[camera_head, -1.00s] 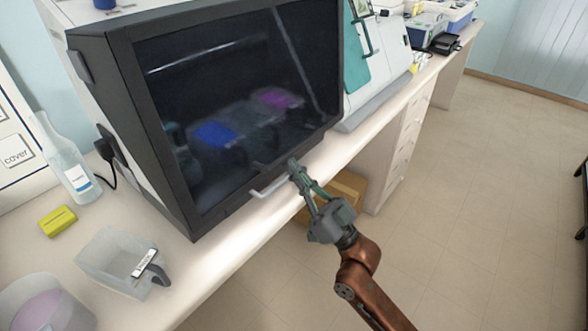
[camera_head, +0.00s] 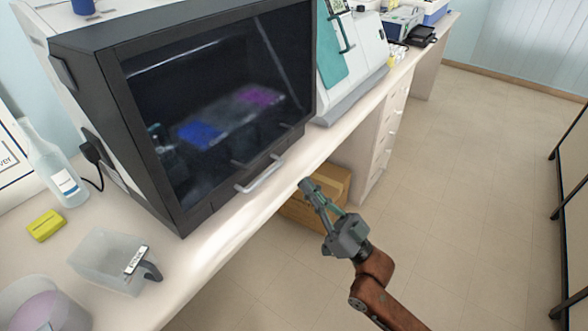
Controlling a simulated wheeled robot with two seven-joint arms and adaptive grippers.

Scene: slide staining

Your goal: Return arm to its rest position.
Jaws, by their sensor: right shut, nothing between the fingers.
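My right gripper (camera_head: 306,187) is shut and empty. It is in front of the bench edge, a little right of and apart from the silver handle (camera_head: 262,176) of the dark-fronted cabinet (camera_head: 120,130). The cabinet's glass front is down, and blue and purple patches show dimly behind it. My right arm comes in from the bottom right. My left gripper is not in view.
A clear container with a dark handle (camera_head: 100,262), a yellow block (camera_head: 46,226), a bottle (camera_head: 58,172) and a bowl with pinkish contents (camera_head: 45,310) stand on the bench (camera_head: 215,255). A cardboard box (camera_head: 300,212) sits below. The floor at right is clear.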

